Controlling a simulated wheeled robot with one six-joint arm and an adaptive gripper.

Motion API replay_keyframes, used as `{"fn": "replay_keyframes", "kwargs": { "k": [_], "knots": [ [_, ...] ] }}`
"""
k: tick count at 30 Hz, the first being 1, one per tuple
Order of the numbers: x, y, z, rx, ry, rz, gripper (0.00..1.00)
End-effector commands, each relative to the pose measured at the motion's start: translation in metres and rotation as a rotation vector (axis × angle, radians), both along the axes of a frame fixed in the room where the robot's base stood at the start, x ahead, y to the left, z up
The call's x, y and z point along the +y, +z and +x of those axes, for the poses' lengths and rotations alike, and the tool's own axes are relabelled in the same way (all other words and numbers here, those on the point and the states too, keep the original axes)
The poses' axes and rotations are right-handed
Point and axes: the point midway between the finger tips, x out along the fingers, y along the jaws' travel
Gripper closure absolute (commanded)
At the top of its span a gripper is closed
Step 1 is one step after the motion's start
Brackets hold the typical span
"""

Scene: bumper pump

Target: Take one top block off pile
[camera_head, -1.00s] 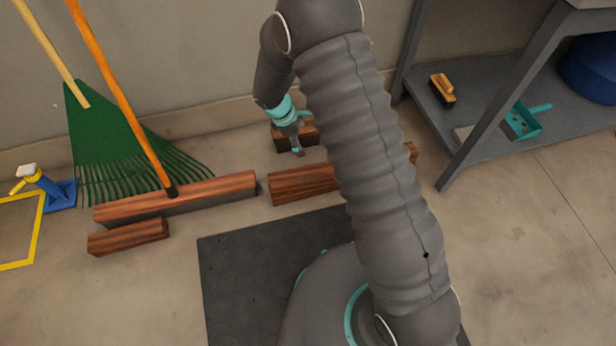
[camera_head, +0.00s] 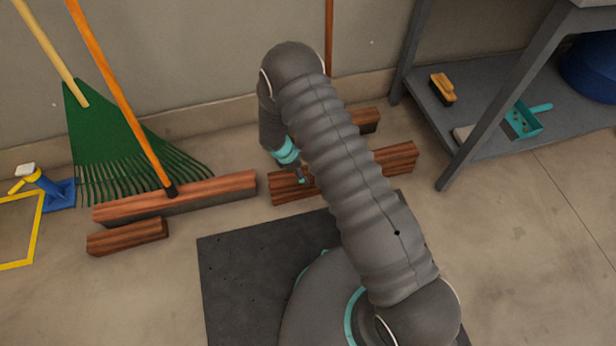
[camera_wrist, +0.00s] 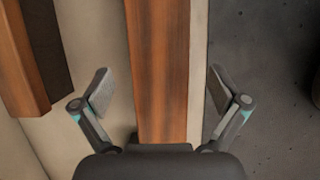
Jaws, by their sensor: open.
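A long reddish-brown wooden block (camera_head: 395,161) lies on the floor behind the dark mat, its middle hidden by my arm in the head view. In the wrist view the block (camera_wrist: 163,65) runs lengthwise between the fingers of my gripper (camera_wrist: 160,92). My gripper is open, one finger to each side, with a gap between finger and wood on both sides. In the head view my gripper (camera_head: 302,178) points down over the left part of this block, partly hidden by my arm. A shorter wooden block (camera_head: 128,236) lies apart at the left. No stacking is clearly visible.
Behind the long block is a wooden bar (camera_head: 366,121) with a dark lower part, also in the wrist view (camera_wrist: 20,60). A broom head (camera_head: 215,190) and green rake (camera_head: 110,140) are left. A grey shelf (camera_head: 480,125) stands right.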

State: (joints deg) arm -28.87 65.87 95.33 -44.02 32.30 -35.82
Motion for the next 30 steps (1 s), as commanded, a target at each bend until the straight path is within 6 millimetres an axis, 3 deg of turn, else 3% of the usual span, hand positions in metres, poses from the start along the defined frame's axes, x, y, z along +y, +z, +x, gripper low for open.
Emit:
{"fn": "replay_keyframes", "kwargs": {
  "k": [15,23,26,30],
  "knots": [
    [-0.017,-0.049,0.005,0.001,0.0,0.0,0.02],
    [-0.018,-0.051,0.006,0.0,0.001,0.0,0.02],
    [-0.018,-0.051,0.006,0.0,0.001,0.0,0.22],
    [-0.018,-0.051,0.006,0.0,0.001,0.0,0.57]
  ]
}}
